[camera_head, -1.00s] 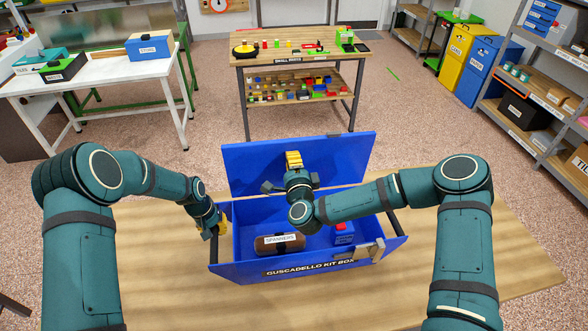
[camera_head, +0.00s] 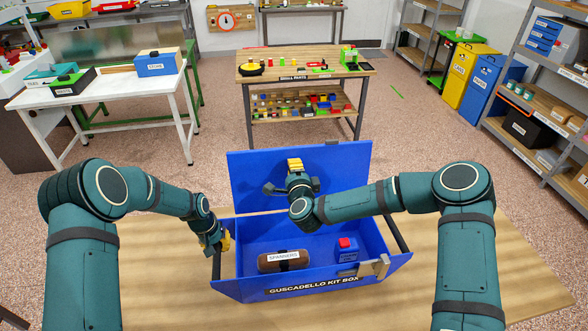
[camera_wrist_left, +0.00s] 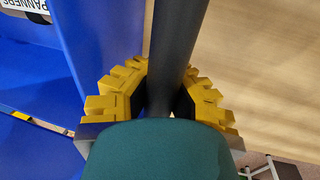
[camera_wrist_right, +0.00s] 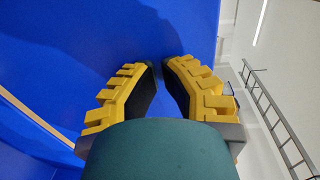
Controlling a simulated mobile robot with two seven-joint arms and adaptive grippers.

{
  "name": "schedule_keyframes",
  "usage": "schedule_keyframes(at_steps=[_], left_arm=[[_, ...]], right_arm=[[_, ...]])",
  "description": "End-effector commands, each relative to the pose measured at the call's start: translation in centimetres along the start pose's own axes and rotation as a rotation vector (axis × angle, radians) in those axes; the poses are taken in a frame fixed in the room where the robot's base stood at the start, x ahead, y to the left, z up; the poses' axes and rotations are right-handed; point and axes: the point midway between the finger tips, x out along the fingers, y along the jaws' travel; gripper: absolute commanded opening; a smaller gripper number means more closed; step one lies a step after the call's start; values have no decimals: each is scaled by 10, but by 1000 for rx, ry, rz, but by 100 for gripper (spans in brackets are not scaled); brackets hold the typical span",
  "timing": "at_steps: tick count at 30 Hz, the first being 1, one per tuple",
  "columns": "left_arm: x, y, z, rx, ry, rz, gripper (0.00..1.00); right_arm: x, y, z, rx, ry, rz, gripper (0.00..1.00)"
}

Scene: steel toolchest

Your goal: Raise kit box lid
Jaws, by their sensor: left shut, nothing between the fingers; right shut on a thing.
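The blue kit box (camera_head: 245,289) stands on the wooden table in the head view, with its lid (camera_head: 244,178) raised at the back and its inside visible. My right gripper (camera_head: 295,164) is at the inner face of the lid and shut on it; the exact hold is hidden. The right wrist view shows its yellow fingers (camera_wrist_right: 162,72) against the blue lid (camera_wrist_right: 120,40). My left gripper (camera_head: 222,244) is at the box's left end.
A brown spanners roll (camera_head: 272,264) and a blue bottle with a red cap (camera_head: 346,250) are in the box. A metal latch (camera_head: 374,268) is at the front right. The wooden table (camera_head: 160,270) is bare around the box. A small-parts bench (camera_head: 305,78) stands behind.

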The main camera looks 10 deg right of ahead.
Motion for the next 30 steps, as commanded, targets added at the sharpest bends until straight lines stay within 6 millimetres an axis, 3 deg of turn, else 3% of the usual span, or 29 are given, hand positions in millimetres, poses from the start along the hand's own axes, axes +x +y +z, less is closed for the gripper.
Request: schedule_keyframes(at_steps=[8, 22, 30], left_arm=[[0, -1, 0, 0, -2, -1, 0], [-1, 0, 0, 0, 1, 0, 0], [-1, 0, -1, 0, 2, 0, 0]], right_arm=[[-14, -2, -2, -2, 3, -2, 0], [-107, -8, 1, -2, -2, 1, 0], [-136, -10, 0, 0, 0, 1, 0]])
